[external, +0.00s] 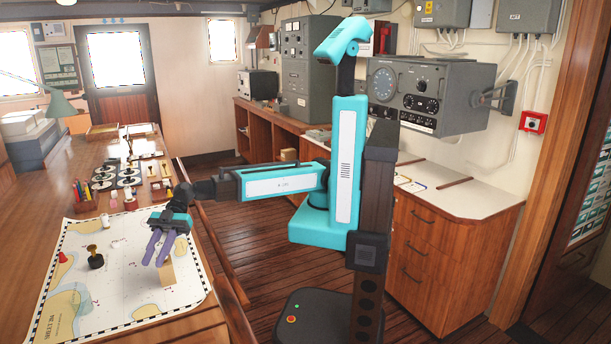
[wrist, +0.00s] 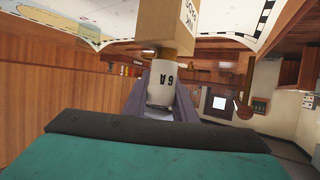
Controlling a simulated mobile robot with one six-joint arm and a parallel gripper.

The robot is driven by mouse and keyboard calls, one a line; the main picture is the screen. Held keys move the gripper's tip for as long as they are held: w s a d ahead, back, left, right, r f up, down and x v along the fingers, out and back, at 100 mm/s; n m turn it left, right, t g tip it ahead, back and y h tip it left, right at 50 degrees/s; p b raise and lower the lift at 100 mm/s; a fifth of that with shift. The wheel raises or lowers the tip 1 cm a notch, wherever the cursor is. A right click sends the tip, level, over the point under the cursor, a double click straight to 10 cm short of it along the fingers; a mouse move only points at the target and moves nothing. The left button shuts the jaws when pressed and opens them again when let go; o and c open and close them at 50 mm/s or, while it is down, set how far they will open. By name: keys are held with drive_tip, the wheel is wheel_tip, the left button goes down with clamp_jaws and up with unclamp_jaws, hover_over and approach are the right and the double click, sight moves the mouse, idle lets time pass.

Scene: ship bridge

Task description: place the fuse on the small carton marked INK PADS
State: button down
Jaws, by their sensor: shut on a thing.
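A white fuse (wrist: 161,89) marked 6A sits between the fingers of my gripper (wrist: 163,95) in the wrist view. My gripper is shut on it. In the external view my gripper (external: 157,252) points down over the chart, and I cannot make out the fuse there. A small tan carton (external: 167,273) stands on the chart at the fingertips. In the wrist view the carton (wrist: 163,35) lies just beyond the fuse's end; its printing is partly cut off and hard to read. I cannot tell whether fuse and carton touch.
The chart (external: 125,295) lies on the wooden table. A dark stamp with a brass knob (external: 95,259) and a red cone (external: 63,258) stand left of the carton. Pens (external: 82,192) and round dark-and-white items (external: 128,172) are farther back. The chart's front is mostly clear.

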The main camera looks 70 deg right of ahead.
drive_tip(key=c, duration=1.5)
unclamp_jaws()
drive_tip(key=shift+o, duration=0.2)
drive_tip(key=shift+r+p, duration=0.15)
drive_tip(key=shift+p, duration=0.2)
drive_tip(key=shift+w+d, duration=0.1)
drive_tip(key=shift+d, duration=0.3)
drive_tip(key=b+v, duration=0.3)
drive_tip(key=v, duration=0.8)
drive_tip(key=shift+r, duration=0.1)
